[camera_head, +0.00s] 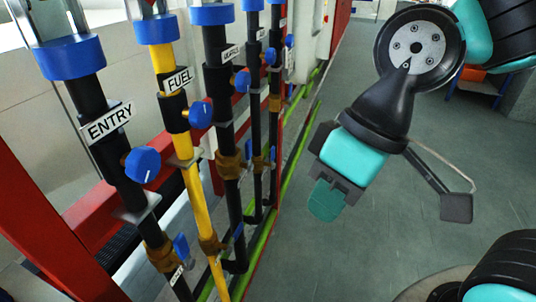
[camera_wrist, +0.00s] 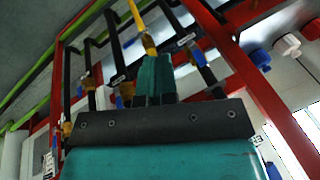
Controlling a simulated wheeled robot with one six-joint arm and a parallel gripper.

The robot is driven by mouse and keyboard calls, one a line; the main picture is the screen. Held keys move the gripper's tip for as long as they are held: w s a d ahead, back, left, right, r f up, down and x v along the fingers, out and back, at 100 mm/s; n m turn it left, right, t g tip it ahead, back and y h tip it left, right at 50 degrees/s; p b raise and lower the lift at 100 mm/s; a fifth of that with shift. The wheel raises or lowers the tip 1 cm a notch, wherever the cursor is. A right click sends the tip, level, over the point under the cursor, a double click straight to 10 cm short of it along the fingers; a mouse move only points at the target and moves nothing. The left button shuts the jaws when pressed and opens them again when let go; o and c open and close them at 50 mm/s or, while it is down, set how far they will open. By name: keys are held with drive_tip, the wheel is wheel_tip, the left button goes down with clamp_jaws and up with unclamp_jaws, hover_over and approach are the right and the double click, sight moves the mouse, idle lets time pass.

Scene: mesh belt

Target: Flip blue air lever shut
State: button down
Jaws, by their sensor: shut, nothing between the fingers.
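Small blue levers sit low on the pipes in the head view. One blue lever (camera_head: 181,247) is at the foot of the ENTRY pipe, above a small white label (camera_head: 177,275) whose text is too small to read surely. Another blue lever (camera_head: 239,231) is on the third pipe. I cannot tell surely which is the air lever. My gripper (camera_head: 326,200) is shut and empty, hanging to the right of the pipes, apart from them. In the wrist view its teal fingers (camera_wrist: 154,78) are together, in front of the yellow pipe (camera_wrist: 146,38).
Round blue knobs (camera_head: 142,165) stick out from the pipes beside labels such as FUEL (camera_head: 178,80). A red frame (camera_head: 45,210) stands at the left. Open grey floor (camera_head: 350,265) lies right of the pipes. The wrist view shows a red post (camera_wrist: 245,70) close by.

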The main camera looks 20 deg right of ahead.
drive_tip(key=w+d+f+n+t+b, duration=0.2)
drive_tip(key=w+f+n+t+b, duration=0.4)
drive_tip(key=w+f+t+b, duration=0.3)
drive_tip(key=w+d+f+n+t+h+b, duration=0.1)
drive_tip(key=w+d+f+n+t+b, duration=0.2)
drive_tip(key=w+f+b, duration=1.3)
drive_tip(key=n+t+b, duration=0.3)
drive_tip(key=t+b, duration=0.2)
drive_tip(key=b, duration=0.1)
drive_tip(key=shift+d+f+n+t, duration=0.2)
drive_tip(key=shift+f+n+t, duration=0.1)
drive_tip(key=shift+n+t, duration=0.1)
